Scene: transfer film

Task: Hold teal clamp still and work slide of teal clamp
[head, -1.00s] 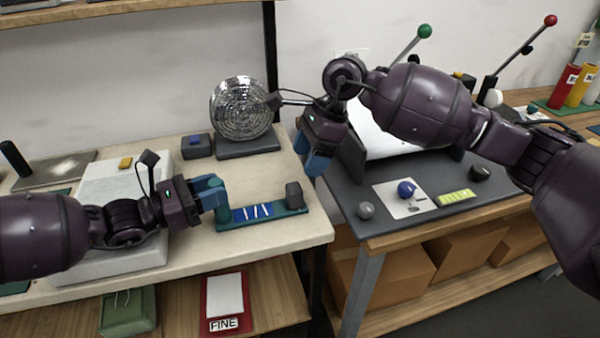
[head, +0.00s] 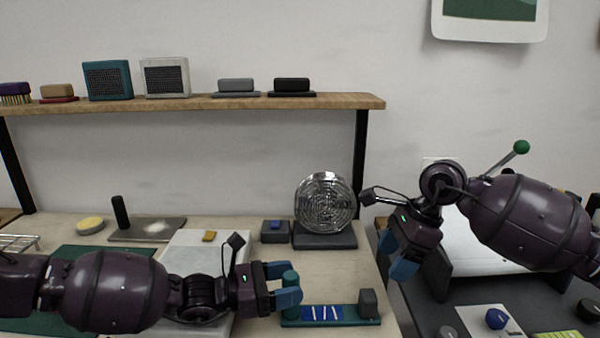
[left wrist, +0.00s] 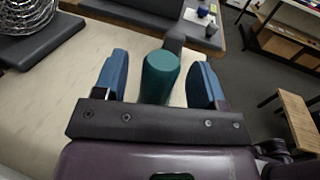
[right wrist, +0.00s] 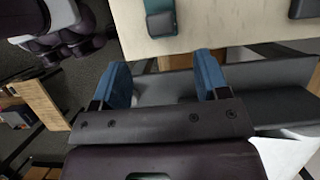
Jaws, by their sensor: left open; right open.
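The teal clamp (head: 342,322) lies on the pale bench top, with a round teal post at its left end, a blue panel with white stripes in its middle and a dark grey block (head: 368,303) at its right end. My left gripper (head: 285,284) is open at the post. In the left wrist view the teal post (left wrist: 160,72) stands between the open fingers, with a gap on each side. My right gripper (head: 396,268) is open and empty, to the right of and above the clamp. The clamp's grey-block end shows ahead of its fingers in the right wrist view (right wrist: 160,22).
A shiny ribbed disc (head: 325,202) stands on a dark base behind the clamp. A white slab (head: 200,250) lies left of it under my left arm. A dark bench (head: 450,310) with a blue knob (head: 496,319) is at right. A wooden shelf (head: 200,103) runs above.

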